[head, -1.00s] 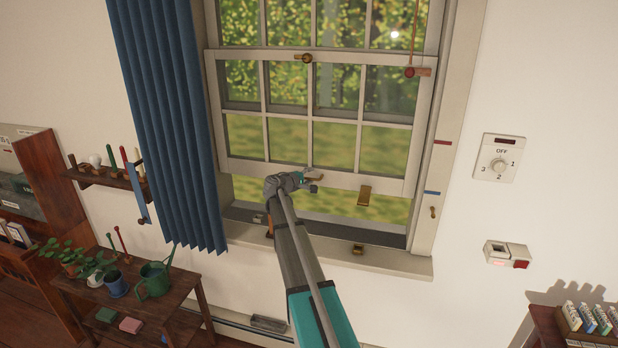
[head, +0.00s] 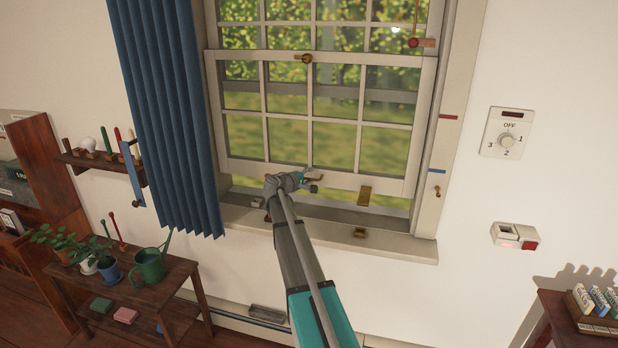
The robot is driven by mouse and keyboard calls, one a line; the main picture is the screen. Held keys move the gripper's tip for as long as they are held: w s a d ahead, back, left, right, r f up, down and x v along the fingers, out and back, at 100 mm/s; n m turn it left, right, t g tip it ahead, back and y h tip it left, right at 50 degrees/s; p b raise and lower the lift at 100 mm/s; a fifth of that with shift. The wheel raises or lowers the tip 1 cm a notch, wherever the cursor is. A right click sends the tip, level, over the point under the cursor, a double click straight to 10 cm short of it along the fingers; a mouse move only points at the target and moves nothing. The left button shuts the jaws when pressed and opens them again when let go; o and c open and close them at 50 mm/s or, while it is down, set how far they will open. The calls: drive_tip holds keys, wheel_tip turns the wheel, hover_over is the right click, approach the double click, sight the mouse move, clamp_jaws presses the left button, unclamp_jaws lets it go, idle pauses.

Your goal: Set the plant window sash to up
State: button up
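The plant window's lower sash (head: 230,126) is a white frame with several panes, raised a little, with a gap between its bottom rail and the sill (head: 405,245). A brass lift (head: 364,197) is on its bottom rail, and a brass latch (head: 307,58) is on its top rail. My gripper (head: 313,180) is at the bottom rail, left of that lift, by a small brass-coloured piece. The fingers are small and partly hidden, so their grip is unclear. On the right jamb are a red mark (head: 449,117) and a blue mark (head: 437,171); the sash bottom is below the blue one.
A blue curtain (head: 175,110) hangs at the left. A plant table (head: 180,285) with pots and a green watering can (head: 149,265) stands lower left. A dial switch (head: 507,132) is on the right wall. A brass piece (head: 360,232) is on the sill's front.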

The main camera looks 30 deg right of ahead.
drive_tip(key=shift+f+b, duration=6.5)
drive_tip(key=shift+f, duration=0.3)
drive_tip(key=p+v, duration=0.1)
drive_tip(key=v, duration=0.3)
drive_tip(key=p+v, duration=0.1)
drive_tip(key=v, duration=0.4)
drive_tip(key=p+v, duration=0.1)
drive_tip(key=v, duration=0.3)
drive_tip(key=shift+a+r, duration=0.15)
drive_tip(key=shift+r, duration=0.15)
drive_tip(key=s+a+f+m+g+y, duration=0.1)
drive_tip(key=s+a+f+y, duration=0.4)
drive_tip(key=s+a, duration=0.4)
drive_tip(key=s+a+f+m+g+y, duration=0.2)
drive_tip(key=s+a+f+y, duration=0.3)
drive_tip(key=s+a, duration=0.4)
drive_tip(key=s+a+f+m+g+y, duration=0.1)
drive_tip(key=s+a+f+g+y, duration=0.1)
drive_tip(key=s+a+f+y, duration=0.3)
drive_tip(key=shift+s+a, duration=2.35)
drive_tip(key=shift+a, duration=1.9)
drive_tip(key=shift+s+f, duration=0.15)
drive_tip(key=shift+s, duration=0.05)
